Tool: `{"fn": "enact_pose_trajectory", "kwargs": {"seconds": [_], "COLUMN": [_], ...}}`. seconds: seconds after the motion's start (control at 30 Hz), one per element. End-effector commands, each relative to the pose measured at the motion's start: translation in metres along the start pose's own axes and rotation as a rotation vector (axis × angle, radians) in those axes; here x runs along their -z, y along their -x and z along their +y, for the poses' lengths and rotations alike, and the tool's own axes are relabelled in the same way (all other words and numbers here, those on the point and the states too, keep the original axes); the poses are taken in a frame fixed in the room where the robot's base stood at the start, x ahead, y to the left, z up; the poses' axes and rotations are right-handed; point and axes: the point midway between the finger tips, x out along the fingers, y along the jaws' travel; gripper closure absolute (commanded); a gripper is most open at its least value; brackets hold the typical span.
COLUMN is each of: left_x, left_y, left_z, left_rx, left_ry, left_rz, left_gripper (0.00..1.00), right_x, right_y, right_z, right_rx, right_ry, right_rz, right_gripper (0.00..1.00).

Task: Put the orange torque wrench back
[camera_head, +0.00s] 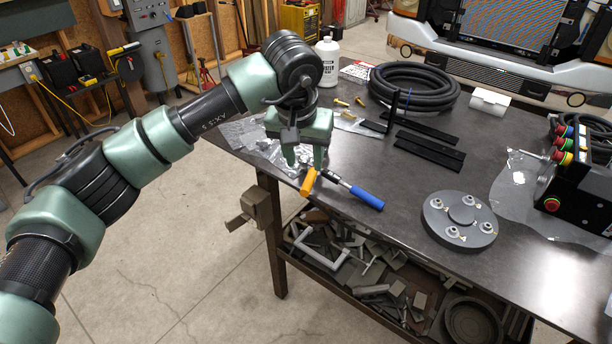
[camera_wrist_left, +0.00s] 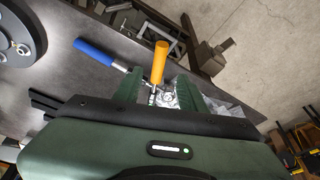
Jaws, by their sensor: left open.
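The orange torque wrench shows its orange handle (camera_head: 308,182) at the near left edge of the dark workbench (camera_head: 420,235). In the left wrist view the handle (camera_wrist_left: 160,62) points away from the gripper, and its shaft runs back between the fingers. My left gripper (camera_head: 305,160) is open, pointing down at the bench edge, with its fingers on either side of the wrench; it also shows in the left wrist view (camera_wrist_left: 157,85). I cannot tell whether a finger touches the wrench. My right gripper is not in view.
A blue-handled tool (camera_head: 366,198) lies close beside the wrench. A round grey flange (camera_head: 460,220), black bars (camera_head: 428,150), a coiled hose (camera_head: 415,86) and a white bottle (camera_head: 327,62) are on the bench. A lower shelf holds metal scraps (camera_head: 350,250). The bench front middle is clear.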

Motion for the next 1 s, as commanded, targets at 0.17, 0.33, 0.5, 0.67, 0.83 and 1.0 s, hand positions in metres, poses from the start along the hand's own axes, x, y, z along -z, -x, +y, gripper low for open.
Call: {"fn": "enact_pose_trajectory", "kwargs": {"seconds": [0.17,0.33,0.5,0.67,0.83,1.0], "left_x": [0.001,0.000,0.000,0.000,-0.011,-0.050], "left_y": [0.030,0.043,0.046,0.045,0.032,0.024], "left_z": [-0.001,0.000,0.000,0.000,0.032,0.134], "left_rx": [0.001,0.001,0.000,-0.001,-0.131,-0.585], "left_ry": [0.001,0.001,0.001,0.001,0.031,0.217], "left_rz": [0.003,0.001,-0.001,-0.001,-0.019,-0.138], "left_gripper": [0.59,0.59,0.59,0.59,0.59,0.59], "right_x": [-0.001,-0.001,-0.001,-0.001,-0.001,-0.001], "right_y": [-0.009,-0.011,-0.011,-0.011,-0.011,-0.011], "right_z": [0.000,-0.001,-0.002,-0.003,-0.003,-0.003], "right_rx": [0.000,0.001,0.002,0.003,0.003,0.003], "right_ry": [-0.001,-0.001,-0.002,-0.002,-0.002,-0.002], "right_rz": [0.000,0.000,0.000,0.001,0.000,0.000], "right_gripper": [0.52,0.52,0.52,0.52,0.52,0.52]}}
